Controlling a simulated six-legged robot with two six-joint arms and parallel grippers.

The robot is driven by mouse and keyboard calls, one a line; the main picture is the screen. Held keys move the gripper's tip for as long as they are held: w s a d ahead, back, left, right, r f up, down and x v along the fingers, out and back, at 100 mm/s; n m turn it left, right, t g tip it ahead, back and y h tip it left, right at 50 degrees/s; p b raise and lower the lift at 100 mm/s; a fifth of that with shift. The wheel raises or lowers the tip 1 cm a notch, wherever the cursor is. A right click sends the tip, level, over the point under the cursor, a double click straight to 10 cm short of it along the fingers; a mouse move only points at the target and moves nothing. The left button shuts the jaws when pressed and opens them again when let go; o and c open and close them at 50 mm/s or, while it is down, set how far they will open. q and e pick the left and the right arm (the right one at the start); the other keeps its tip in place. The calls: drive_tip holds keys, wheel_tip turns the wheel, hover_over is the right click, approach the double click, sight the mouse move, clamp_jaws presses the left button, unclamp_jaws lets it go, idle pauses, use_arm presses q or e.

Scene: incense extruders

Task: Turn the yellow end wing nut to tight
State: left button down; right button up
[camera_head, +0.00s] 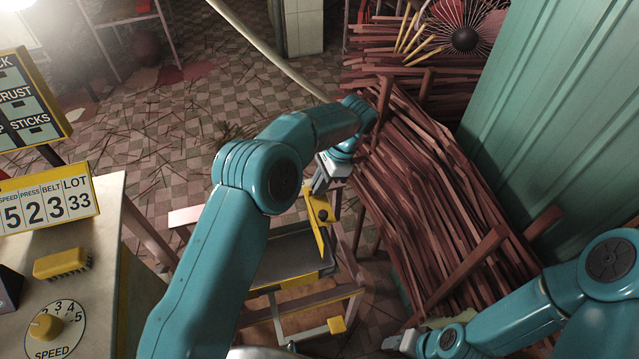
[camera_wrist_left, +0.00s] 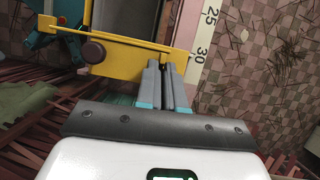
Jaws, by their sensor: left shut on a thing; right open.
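The yellow end (camera_head: 317,222) is a yellow plate with a dark round knob (camera_head: 322,214), seemingly its wing nut, on its face. It stands at the far end of a grey tray (camera_head: 290,262). In the left wrist view the yellow end (camera_wrist_left: 128,58) and the dark knob (camera_wrist_left: 93,52) show clearly. My left gripper (camera_head: 320,184) is shut on the yellow end's edge, with its fingers (camera_wrist_left: 165,72) to the right of the knob and apart from it. My right gripper (camera_head: 392,342) is open and empty at the lower right, partly hidden by its arm.
A ruled strip (camera_wrist_left: 203,45) marked 25 and 30 runs beside the yellow end. Bundles of brown sticks (camera_head: 430,190) lie on a rack to the right. A bench with a speed dial (camera_head: 45,325) stands at the left.

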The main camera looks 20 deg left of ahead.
use_arm(q)
drive_tip(key=shift+m, duration=0.4)
drive_tip(key=c, duration=1.3)
unclamp_jaws()
drive_tip(key=shift+o, duration=0.2)
drive_tip(key=shift+w+d+r, duration=0.15)
drive_tip(key=shift+r, duration=0.15)
drive_tip(key=p+v, duration=0.2)
drive_tip(key=v, duration=0.9)
drive_tip(key=shift+r+p, duration=0.2)
drive_tip(key=shift+p, duration=0.2)
